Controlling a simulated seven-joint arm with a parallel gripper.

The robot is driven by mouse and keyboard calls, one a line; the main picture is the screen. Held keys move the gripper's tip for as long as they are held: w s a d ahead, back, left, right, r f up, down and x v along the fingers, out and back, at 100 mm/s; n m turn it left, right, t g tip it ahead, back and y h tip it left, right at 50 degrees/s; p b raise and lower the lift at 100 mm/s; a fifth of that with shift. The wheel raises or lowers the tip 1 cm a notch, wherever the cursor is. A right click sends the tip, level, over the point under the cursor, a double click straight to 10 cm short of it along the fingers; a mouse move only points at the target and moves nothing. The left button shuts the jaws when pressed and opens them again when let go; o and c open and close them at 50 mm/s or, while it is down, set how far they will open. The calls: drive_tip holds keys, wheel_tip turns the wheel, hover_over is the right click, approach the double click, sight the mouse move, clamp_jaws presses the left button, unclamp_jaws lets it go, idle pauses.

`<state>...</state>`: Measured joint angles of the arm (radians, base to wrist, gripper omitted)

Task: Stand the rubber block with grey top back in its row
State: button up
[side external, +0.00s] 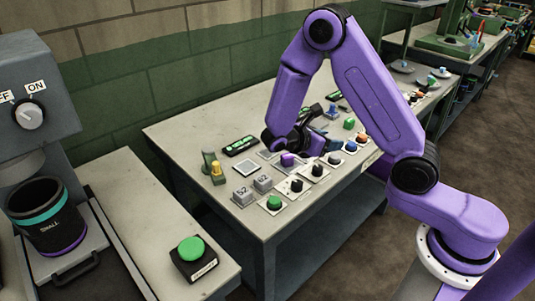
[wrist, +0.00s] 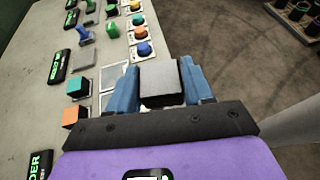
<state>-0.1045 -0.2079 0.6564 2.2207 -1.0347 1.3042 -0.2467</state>
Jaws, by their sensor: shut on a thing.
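The rubber block with grey top (wrist: 161,80) has dark sides and sits between the blue fingers of my gripper (wrist: 161,90) in the wrist view. The fingers are shut on it from left and right, with its grey top facing the camera. Its underside is hidden. In the wrist view a block with a teal top (wrist: 77,84) and one with an orange top (wrist: 75,114) stand in a line on the bench, left of my gripper. In the side view my gripper (side external: 289,154) is low over the bench, and the held block cannot be made out clearly.
Pale square plates (wrist: 113,77) lie just left of the held block. Push buttons on white plates, including a blue one (wrist: 144,48), run along the bench edge (side external: 330,205). Black labels (wrist: 60,66) lie at the left. Two grey blocks (side external: 243,196) stand near the front.

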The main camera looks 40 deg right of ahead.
drive_tip(key=w+a+r+n+t, duration=0.2)
drive_tip(key=w+a+n+t, duration=0.2)
drive_tip(key=w+n+t, duration=0.25)
hover_over(267, 154)
drive_tip(key=shift+t+y, duration=0.35)
drive_tip(key=shift+y, duration=0.05)
drive_tip(key=f, duration=1)
drive_tip(key=shift+s, duration=0.2)
drive_tip(key=shift+w+f+m, duration=0.25)
drive_tip(key=shift+f, duration=1.45)
drive_tip(key=shift+f, duration=0.15)
drive_tip(key=o, duration=1)
drive_tip(key=shift+o, duration=0.2)
